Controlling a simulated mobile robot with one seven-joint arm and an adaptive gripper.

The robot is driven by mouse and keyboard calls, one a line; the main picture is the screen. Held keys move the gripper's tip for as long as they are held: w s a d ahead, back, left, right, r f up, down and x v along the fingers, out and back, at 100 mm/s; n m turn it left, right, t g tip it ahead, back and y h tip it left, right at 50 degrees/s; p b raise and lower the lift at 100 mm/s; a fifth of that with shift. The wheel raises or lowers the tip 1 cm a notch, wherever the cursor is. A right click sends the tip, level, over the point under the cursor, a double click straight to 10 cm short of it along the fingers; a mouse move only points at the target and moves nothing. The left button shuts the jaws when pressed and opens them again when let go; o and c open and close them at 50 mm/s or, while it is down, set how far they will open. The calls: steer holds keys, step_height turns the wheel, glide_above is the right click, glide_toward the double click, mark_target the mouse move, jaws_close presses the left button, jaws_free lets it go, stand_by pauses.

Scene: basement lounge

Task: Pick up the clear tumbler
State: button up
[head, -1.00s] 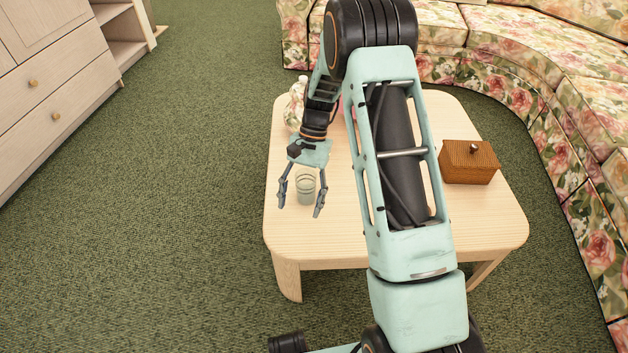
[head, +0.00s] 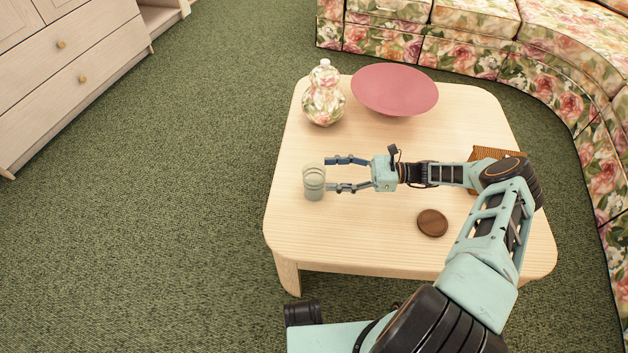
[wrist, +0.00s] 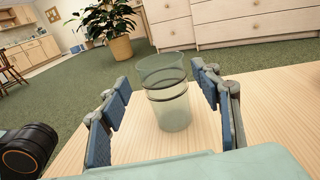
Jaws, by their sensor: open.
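The clear tumbler (head: 314,184) stands upright on the light wooden table (head: 340,235), near its left edge. My gripper (head: 328,174) is open and reaches in from the right, low over the table. Its two fingertips point left and end at about the tumbler's near side. In the wrist view the tumbler (wrist: 168,100) stands upright ahead, between the two open fingers (wrist: 160,105), with a gap on each side.
A floral vase (head: 323,98) and a pink bowl (head: 394,90) stand at the back of the table. A round brown coaster (head: 432,222) lies near the front. A wicker box (head: 484,154) is partly hidden behind my arm. The left table edge is close to the tumbler.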

mark_target(317, 174)
steer(key=shift+w+a+f, duration=0.15)
steer(key=shift+w+f, duration=0.05)
steer(key=a, duration=0.4)
steer(key=shift+w+a, duration=0.15)
steer(key=shift+a, duration=0.15)
steer(key=shift+w+a+r+b, duration=0.1)
steer(key=shift+a+b, duration=0.55)
steer(key=shift+a, duration=2.45)
steer(key=shift+c, duration=0.4)
jaws_close()
